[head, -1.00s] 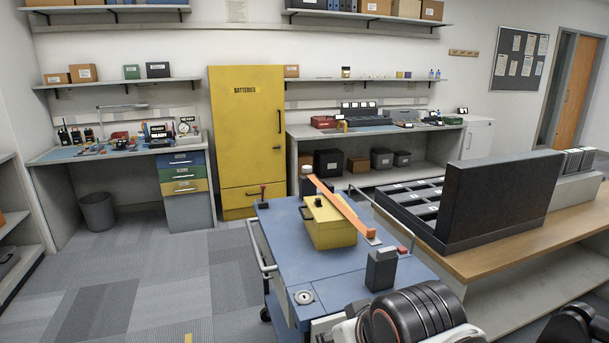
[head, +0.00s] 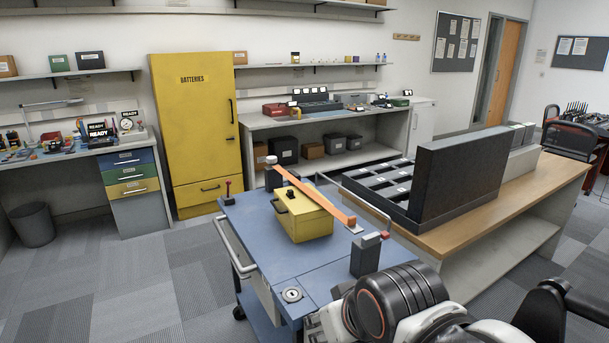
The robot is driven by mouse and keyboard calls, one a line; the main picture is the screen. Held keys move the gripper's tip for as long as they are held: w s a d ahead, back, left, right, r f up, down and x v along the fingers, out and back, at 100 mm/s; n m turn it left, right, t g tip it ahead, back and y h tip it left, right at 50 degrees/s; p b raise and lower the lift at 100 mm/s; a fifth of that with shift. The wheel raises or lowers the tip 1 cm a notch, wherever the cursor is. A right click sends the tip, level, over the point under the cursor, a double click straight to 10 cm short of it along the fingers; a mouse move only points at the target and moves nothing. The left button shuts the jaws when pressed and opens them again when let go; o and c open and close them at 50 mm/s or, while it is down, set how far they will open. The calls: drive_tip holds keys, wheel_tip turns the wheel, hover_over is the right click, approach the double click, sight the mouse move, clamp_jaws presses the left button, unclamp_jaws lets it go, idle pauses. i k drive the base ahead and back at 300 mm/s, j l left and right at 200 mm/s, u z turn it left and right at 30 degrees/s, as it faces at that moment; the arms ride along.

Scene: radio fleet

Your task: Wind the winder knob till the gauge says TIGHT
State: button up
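A blue cart (head: 240,228) stands in front of me. A yellow case (head: 306,220) with a dark handle sits on it, and an orange strap (head: 320,200) runs across the case. I cannot tell which part is the winder knob. A small round dial or lock (head: 292,294) is on the cart's near corner, too small to read. No TIGHT reading is legible. My gripper is not in view; my arm fills the bottom right.
A wooden-topped counter (head: 480,234) with a black upright panel (head: 458,180) is close on the cart's right. A yellow battery cabinet (head: 196,120) and benches line the back wall.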

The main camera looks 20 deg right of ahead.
sight(270, 159)
drive_tip(key=i+j+z, duration=0.15)
drive_tip(key=j+z, duration=0.2)
drive_tip(key=j, duration=0.25)
drive_tip(key=i+j+z, duration=0.1)
drive_tip(key=j+z, duration=0.25)
drive_tip(key=j, duration=0.25)
drive_tip(key=i+j+z, duration=0.2)
drive_tip(key=i+j, duration=0.2)
drive_tip(key=j, duration=0.15)
drive_tip(key=i+j+z, duration=0.1)
drive_tip(key=j, duration=0.25)
drive_tip(key=i+j+z, duration=0.1)
drive_tip(key=i+j, duration=0.15)
drive_tip(key=i+j+z, duration=0.1)
drive_tip(key=j, duration=0.3)
drive_tip(key=i+j+z, duration=0.15)
drive_tip(key=j, duration=0.2)
drive_tip(key=i+j+z, duration=0.1)
drive_tip(key=j, duration=0.25)
drive_tip(key=i+j+z, duration=0.1)
drive_tip(key=j, duration=0.3)
drive_tip(key=i, duration=0.1)
